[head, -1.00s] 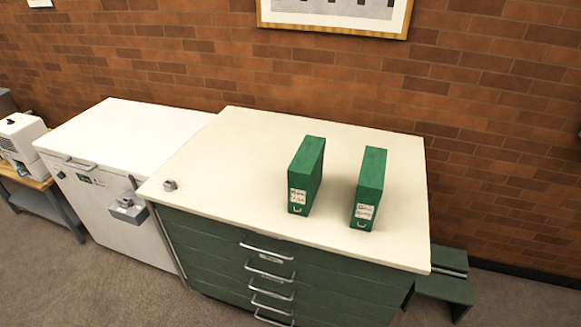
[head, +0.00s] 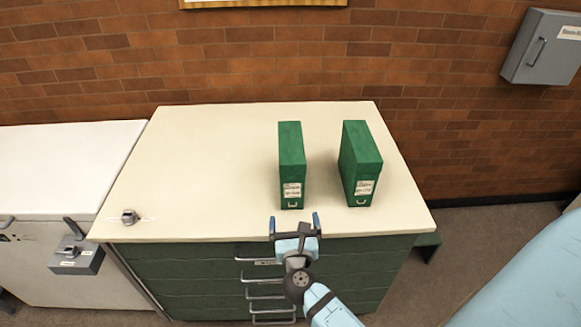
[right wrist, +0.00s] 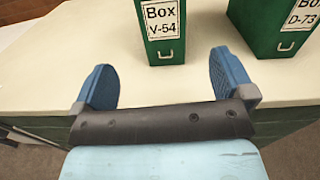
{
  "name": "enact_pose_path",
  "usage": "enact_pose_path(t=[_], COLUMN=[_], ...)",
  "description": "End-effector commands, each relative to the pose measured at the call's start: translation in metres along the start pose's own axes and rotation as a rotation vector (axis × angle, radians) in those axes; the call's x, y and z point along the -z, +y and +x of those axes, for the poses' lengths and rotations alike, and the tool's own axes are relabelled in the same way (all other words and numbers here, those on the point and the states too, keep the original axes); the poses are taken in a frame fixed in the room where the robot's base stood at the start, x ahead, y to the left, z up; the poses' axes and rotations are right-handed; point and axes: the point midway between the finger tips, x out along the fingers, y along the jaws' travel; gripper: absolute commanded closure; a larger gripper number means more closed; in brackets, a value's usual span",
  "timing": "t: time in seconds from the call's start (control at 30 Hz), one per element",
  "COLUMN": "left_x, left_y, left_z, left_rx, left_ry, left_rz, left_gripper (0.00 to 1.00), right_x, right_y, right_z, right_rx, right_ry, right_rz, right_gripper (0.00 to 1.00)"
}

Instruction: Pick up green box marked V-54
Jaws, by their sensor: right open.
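The green box marked V-54 (head: 292,160) stands upright on the cream cabinet top, the left one of two green boxes in the head view. In the right wrist view the same box (right wrist: 163,50) shows its white label "Box V-54" and a small metal pull below it. My right gripper (head: 294,222) is open and empty at the cabinet's front edge, in front of this box and apart from it. In the right wrist view its two blue fingers (right wrist: 163,82) are spread, with the box's lower front beyond the gap. My left gripper is not in view.
A second green box, labelled D-73 (head: 360,165), stands close to the right with a gap between. The cabinet top (head: 200,170) is bare on the left except for a small grey object (head: 129,216). A brick wall (head: 230,70) rises behind.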

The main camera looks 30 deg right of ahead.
Motion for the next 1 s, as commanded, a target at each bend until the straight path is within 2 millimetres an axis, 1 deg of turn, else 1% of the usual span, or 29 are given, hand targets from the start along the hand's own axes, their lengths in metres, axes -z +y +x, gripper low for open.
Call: enact_pose_path(t=[0.1, 0.17, 0.3, 0.4, 0.5, 0.67, 0.9, 1.0], left_x=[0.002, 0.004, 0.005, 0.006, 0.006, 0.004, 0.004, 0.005], left_y=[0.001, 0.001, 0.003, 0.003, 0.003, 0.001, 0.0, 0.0], left_z=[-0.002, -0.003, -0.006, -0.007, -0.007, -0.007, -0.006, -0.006], left_rx=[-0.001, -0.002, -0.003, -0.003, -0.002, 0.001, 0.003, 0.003], left_ry=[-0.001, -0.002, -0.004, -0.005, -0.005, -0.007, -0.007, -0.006], left_rz=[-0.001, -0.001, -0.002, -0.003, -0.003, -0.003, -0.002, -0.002], left_gripper=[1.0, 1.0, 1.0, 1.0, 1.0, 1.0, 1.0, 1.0], right_x=[0.001, 0.0, 0.001, 0.002, 0.003, 0.003, 0.004, 0.004], right_y=[-0.002, -0.002, -0.003, -0.003, -0.003, -0.003, -0.004, -0.004], right_z=[0.014, 0.025, 0.053, 0.069, 0.08, 0.09, 0.127, 0.136], right_rx=[0.023, 0.024, 0.023, 0.021, 0.021, 0.021, 0.02, 0.02], right_ry=[0.016, 0.016, 0.015, 0.015, 0.016, 0.016, 0.016, 0.015], right_rz=[0.06, 0.065, 0.06, 0.06, 0.058, 0.058, 0.057, 0.057], right_gripper=[0.0, 0.0, 0.0, 0.0, 0.0, 0.0, 0.0, 0.0])
